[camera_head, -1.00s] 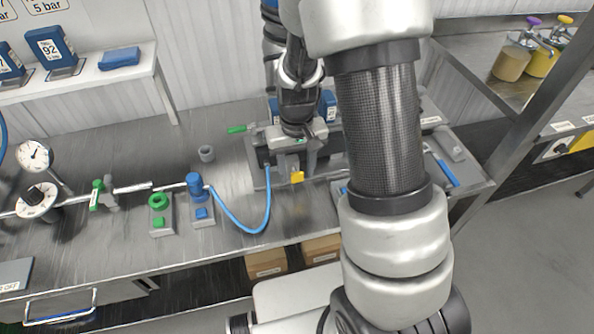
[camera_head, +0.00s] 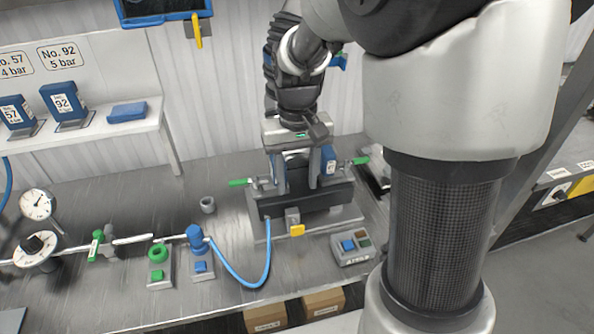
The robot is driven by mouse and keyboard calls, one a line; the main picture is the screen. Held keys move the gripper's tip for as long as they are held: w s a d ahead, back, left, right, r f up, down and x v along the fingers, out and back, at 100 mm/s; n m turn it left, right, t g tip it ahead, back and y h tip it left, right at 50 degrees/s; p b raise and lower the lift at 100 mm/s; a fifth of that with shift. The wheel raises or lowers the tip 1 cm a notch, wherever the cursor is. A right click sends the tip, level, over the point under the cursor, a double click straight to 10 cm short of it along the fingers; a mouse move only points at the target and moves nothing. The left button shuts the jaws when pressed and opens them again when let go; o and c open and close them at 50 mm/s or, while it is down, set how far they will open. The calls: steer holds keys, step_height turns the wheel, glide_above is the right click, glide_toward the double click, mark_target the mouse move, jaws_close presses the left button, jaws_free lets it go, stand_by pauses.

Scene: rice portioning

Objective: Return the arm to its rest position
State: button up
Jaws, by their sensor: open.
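My gripper (camera_head: 304,172) points down above the dark machine block (camera_head: 302,200) on the steel bench. Its two fingers are apart, with one on each side. A blue box with a white label (camera_head: 329,158) shows beside the right finger, in or behind the block. I cannot tell whether a finger touches it. My arm comes in from the upper right and covers much of the right side of the view.
The steel bench (camera_head: 110,215) carries a gauge (camera_head: 38,205), a green ring fitting (camera_head: 158,253), a blue valve (camera_head: 196,238) and a blue hose (camera_head: 250,285). A white shelf (camera_head: 118,122) holds blue labelled boxes. The bench's left middle has free room.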

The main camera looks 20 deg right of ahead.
steer(key=shift+r, duration=0.85)
steer(key=s+r+t+p, duration=0.2)
steer(key=s+r+t, duration=0.3)
steer(key=s+r, duration=0.7)
steer(key=s, duration=0.3)
steer(key=shift+s+r+t, duration=0.2)
steer(key=shift+r+t, duration=0.1)
steer(key=shift+r, duration=0.1)
stand_by(0.5)
